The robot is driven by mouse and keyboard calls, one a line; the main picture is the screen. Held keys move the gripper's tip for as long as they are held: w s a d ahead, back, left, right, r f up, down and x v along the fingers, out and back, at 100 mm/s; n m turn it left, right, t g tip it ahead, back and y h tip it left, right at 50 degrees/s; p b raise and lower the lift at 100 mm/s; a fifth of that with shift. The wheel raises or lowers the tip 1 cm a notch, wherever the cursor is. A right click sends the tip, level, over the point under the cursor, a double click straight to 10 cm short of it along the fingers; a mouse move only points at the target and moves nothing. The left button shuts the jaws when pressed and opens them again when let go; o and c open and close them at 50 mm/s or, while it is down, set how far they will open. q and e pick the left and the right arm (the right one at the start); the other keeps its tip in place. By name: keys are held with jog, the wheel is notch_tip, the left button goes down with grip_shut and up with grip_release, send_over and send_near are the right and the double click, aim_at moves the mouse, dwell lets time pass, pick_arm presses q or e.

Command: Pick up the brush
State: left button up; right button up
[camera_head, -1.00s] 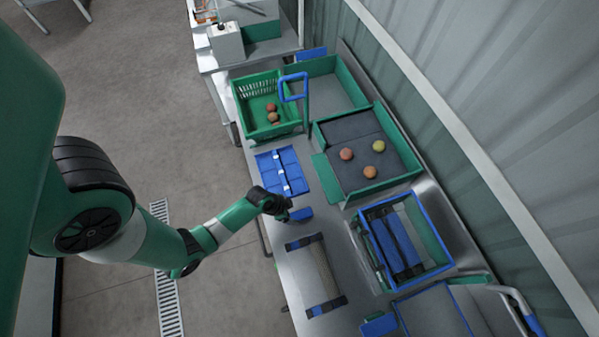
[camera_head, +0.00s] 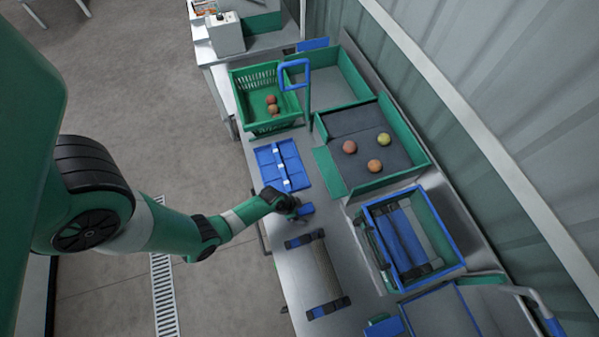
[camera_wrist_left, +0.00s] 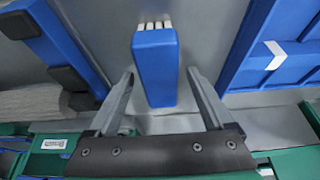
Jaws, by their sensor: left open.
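The brush is a blue block with a row of white bristles at one end. In the left wrist view the brush (camera_wrist_left: 155,68) lies on the grey metal table between the fingertips of my left gripper (camera_wrist_left: 160,76). The fingers are apart, with a gap showing on each side of the block. In the head view the brush (camera_head: 305,210) is mostly hidden behind my left gripper (camera_head: 292,207), which is over it at the table's near edge. I cannot tell the gripper's exact height above the table. My right gripper is in neither view.
A blue divided tray (camera_head: 262,157) lies close beside the brush. On its other side is a grey mat-like piece with dark and blue ends (camera_head: 318,275). A green basket (camera_head: 236,96), a green-walled bin (camera_head: 330,178) and a blue-rimmed crate (camera_head: 447,240) stand further back.

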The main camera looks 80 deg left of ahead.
pick_arm(q)
jog(key=shift+f, duration=0.25)
dwell(0.4)
grip_shut()
jog(key=shift+r, duration=0.15)
dwell(0.3)
